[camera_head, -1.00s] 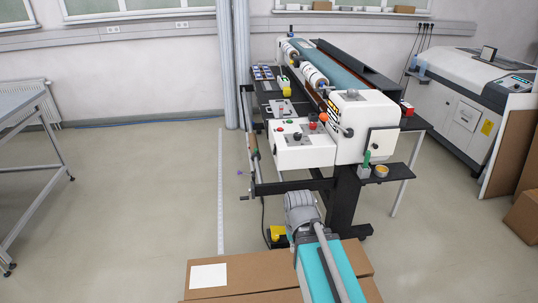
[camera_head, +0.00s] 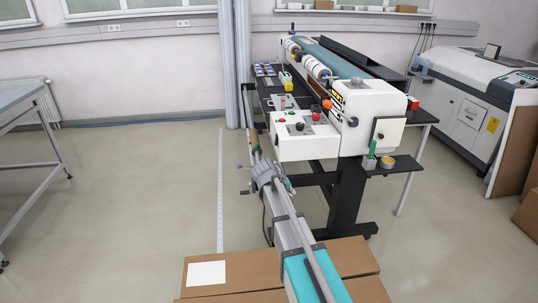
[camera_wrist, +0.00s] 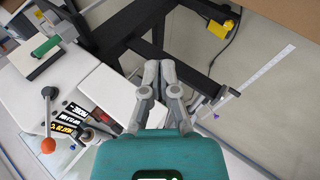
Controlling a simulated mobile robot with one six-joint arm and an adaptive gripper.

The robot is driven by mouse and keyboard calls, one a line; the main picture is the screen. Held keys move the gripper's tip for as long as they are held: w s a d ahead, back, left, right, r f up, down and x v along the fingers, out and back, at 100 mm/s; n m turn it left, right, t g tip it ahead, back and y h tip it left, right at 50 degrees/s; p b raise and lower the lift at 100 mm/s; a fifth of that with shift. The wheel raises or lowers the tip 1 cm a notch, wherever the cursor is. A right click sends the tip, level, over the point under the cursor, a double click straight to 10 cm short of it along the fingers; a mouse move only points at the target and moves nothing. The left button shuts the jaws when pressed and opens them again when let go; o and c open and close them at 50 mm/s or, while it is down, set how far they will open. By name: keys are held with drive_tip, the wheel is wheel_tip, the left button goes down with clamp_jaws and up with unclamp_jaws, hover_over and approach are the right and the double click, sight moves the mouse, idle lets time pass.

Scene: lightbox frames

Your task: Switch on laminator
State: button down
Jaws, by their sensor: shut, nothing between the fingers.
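The laminator (camera_head: 362,98) is a long white machine with rollers on a black stand, right of centre in the head view. Its white control box (camera_head: 305,148) sticks out to the left, with a red button (camera_head: 281,121), a dark knob (camera_head: 300,127) and another red control (camera_head: 316,117) on top. A lever with an orange ball (camera_head: 327,104) is beside it; the ball also shows in the wrist view (camera_wrist: 48,146). My gripper (camera_head: 262,168) is shut and empty, left of and below the control box, apart from it. In the wrist view its fingertips (camera_wrist: 159,66) meet.
Cardboard boxes (camera_head: 350,258) lie in front. A small black shelf (camera_head: 402,164) holds a green-handled tool and a tape roll. A metal table (camera_head: 20,112) stands left, another white machine (camera_head: 470,100) right. The floor left of the laminator is clear. A yellow item (camera_wrist: 226,22) lies low.

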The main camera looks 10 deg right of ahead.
sight(276, 140)
drive_tip(key=w+a+n+t+h+b, duration=0.2)
drive_tip(key=w+a+n+t+b, duration=0.1)
drive_tip(key=w, duration=1.1)
drive_tip(key=w+a+n+t+h+b, duration=0.3)
drive_tip(key=w+a+t+b, duration=0.2)
drive_tip(key=w+a, duration=0.5)
drive_tip(key=w+r+b, duration=0.1)
drive_tip(key=w+b, duration=0.1)
drive_tip(key=w, duration=0.3)
drive_tip(key=shift+w+a, duration=0.15)
drive_tip(key=shift+a, duration=0.15)
drive_tip(key=shift+w+d, duration=0.15)
drive_tip(key=s+d+b+x, duration=0.1)
drive_tip(key=s+d+x, duration=0.1)
drive_tip(key=x, duration=1)
drive_tip(key=shift+w+d+b, duration=0.15)
drive_tip(key=shift+w+b, duration=0.05)
drive_tip(key=shift+b, duration=0.15)
drive_tip(key=shift+d, duration=0.1)
